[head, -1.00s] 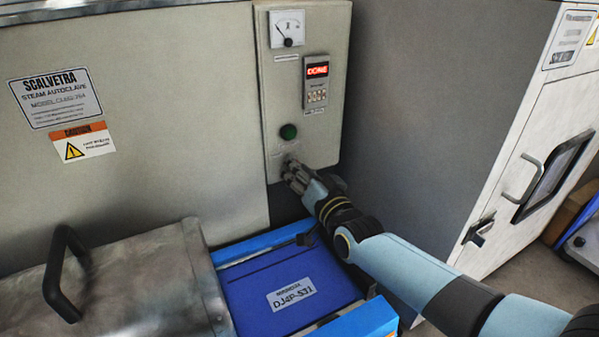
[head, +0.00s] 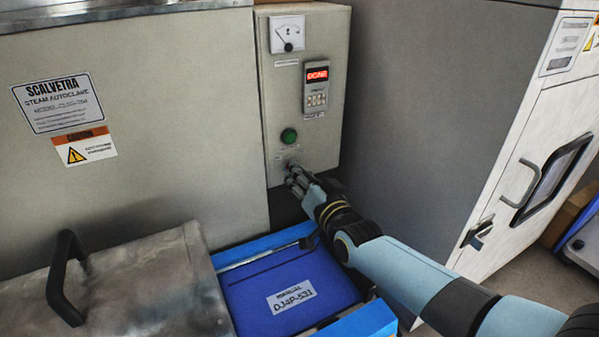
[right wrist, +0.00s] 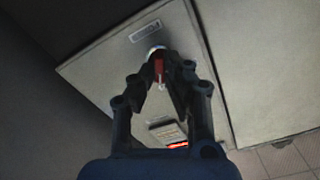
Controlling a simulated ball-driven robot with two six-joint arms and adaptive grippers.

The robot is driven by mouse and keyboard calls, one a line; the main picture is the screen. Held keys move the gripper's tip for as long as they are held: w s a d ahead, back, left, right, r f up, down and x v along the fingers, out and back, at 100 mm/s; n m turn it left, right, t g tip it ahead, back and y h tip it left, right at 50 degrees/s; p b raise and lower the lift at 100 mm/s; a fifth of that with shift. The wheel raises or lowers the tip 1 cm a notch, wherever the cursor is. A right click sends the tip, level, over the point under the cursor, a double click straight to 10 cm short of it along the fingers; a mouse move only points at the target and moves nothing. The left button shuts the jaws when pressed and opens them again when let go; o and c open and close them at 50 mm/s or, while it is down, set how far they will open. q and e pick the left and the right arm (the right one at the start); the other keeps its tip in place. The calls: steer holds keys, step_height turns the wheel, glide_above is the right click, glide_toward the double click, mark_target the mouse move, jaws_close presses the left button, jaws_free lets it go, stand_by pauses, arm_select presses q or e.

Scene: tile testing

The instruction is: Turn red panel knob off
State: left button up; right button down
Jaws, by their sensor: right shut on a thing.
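The control panel (head: 300,100) is a grey box on the front of the steam autoclave. The red knob (right wrist: 159,70) shows in the right wrist view near the panel's end, on a pale round base. My right gripper (right wrist: 162,80) is at the knob with its fingers on either side, shut on it. In the head view my right gripper (head: 294,172) reaches the lower part of the panel, below the green button (head: 289,136), and hides most of the knob. My left gripper is not in view.
A red "DONE" display (head: 317,75) and a gauge (head: 287,34) sit higher on the panel. A blue box (head: 285,275) marked as a manual lies below. A metal lid with a black handle (head: 62,280) is at left, a white cabinet (head: 530,150) at right.

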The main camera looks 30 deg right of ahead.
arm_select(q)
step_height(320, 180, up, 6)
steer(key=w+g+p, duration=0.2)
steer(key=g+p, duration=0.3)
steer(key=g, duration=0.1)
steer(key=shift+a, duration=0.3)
arm_select(e)
steer(key=shift+a+n, duration=0.2)
steer(key=shift+n, duration=5.3)
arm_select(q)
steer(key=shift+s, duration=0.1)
arm_select(e)
steer(key=shift+f, duration=0.1)
steer(key=c, duration=1.4)
jaws_free()
steer(key=s, duration=1.2)
steer(key=shift+a, duration=0.35)
